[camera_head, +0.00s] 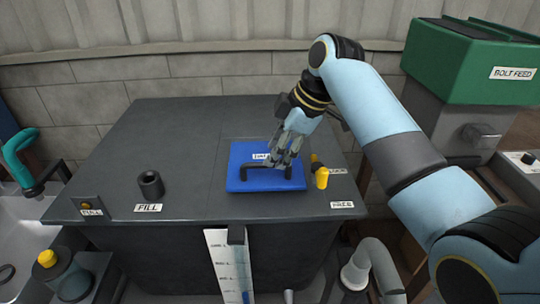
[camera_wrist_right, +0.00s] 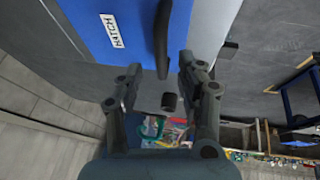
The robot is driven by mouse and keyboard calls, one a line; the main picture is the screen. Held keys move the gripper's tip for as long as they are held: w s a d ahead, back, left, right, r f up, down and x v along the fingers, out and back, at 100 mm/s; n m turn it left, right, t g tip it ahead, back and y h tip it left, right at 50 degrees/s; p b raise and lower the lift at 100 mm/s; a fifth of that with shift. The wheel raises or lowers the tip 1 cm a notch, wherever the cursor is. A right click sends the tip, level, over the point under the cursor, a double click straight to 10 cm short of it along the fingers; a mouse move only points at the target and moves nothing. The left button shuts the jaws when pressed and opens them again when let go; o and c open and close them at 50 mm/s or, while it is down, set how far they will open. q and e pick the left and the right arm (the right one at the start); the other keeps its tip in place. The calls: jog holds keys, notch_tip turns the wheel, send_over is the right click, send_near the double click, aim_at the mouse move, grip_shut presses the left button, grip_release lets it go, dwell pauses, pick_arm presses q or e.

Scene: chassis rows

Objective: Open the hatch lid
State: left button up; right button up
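The blue hatch lid (camera_head: 265,181) lies flat on the dark tank top, with a white label partly hidden behind my gripper. In the right wrist view the lid (camera_wrist_right: 105,65) shows its label, which reads HATCH. Its black bar handle (camera_head: 252,166) spans the lid; the right end is near my fingers. My right gripper (camera_head: 282,158) is over the handle's right part, pointing down. In the right wrist view its fingers (camera_wrist_right: 158,78) are apart, with the handle (camera_wrist_right: 161,40) running between them; I see no clear contact. My left gripper is not in view.
A black fill neck (camera_head: 151,184) stands left of the lid. A yellow-tipped fitting (camera_head: 321,177) is close on its right. A white level gauge (camera_head: 229,265) hangs at the tank front. A green bolt feed bin (camera_head: 472,62) stands at right. The back left tank top (camera_head: 180,125) is clear.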

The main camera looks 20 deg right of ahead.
jog(key=x, duration=0.3)
jog(key=shift+a, duration=0.1)
jog(key=shift+f, duration=0.1)
jog(key=shift+c, duration=0.5)
jog(key=c, duration=0.5)
grip_shut()
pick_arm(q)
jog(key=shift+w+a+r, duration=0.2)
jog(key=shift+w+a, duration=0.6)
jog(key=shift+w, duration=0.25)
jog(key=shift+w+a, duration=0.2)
